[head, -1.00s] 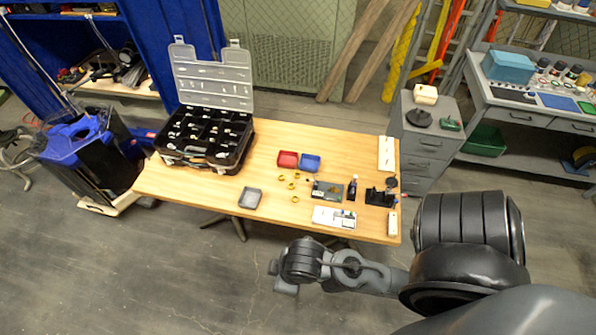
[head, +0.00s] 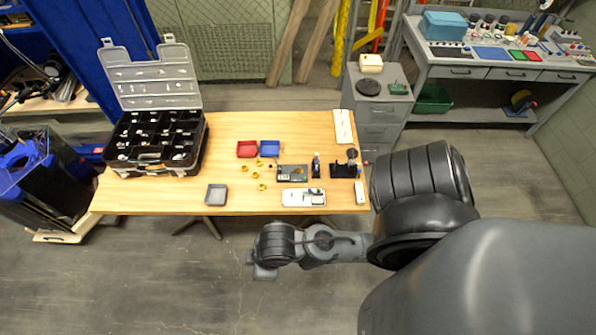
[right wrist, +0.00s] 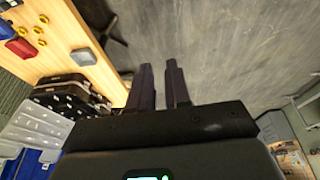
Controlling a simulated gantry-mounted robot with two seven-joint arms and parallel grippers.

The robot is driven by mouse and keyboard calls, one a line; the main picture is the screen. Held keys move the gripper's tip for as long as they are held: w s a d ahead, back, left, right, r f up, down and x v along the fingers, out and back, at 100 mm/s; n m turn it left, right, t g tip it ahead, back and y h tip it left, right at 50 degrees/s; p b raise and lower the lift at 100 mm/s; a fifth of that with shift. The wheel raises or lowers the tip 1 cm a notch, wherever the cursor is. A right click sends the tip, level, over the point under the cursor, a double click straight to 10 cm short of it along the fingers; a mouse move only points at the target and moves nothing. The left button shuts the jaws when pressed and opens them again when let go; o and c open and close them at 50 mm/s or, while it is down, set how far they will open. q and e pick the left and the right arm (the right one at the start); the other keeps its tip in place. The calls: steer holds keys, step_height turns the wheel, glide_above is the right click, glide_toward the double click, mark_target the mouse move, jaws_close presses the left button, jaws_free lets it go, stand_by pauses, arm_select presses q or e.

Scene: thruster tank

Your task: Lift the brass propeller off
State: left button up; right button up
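Several small brass-coloured pieces (head: 257,175) lie on the wooden table in the head view; they also show in the right wrist view (right wrist: 40,30). They are too small for me to tell whether one is a propeller. My right gripper (right wrist: 160,66) shows two dark fingers with a gap between them and nothing held. It points over the floor beyond the table edge. In the head view my right arm ends in front of the table's front edge, and its fingers cannot be made out. My left gripper is not in view.
The wooden table (head: 150,203) carries an open black organizer case (head: 155,158), a red bin (head: 247,149), a blue bin (head: 270,148), a grey tray (head: 216,195) and small devices. A dark tank (head: 45,205) with blue parts stands left. Floor in front is clear.

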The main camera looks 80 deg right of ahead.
steer(key=o, duration=1)
steer(key=shift+o, duration=0.2)
steer(key=shift+m, duration=0.3)
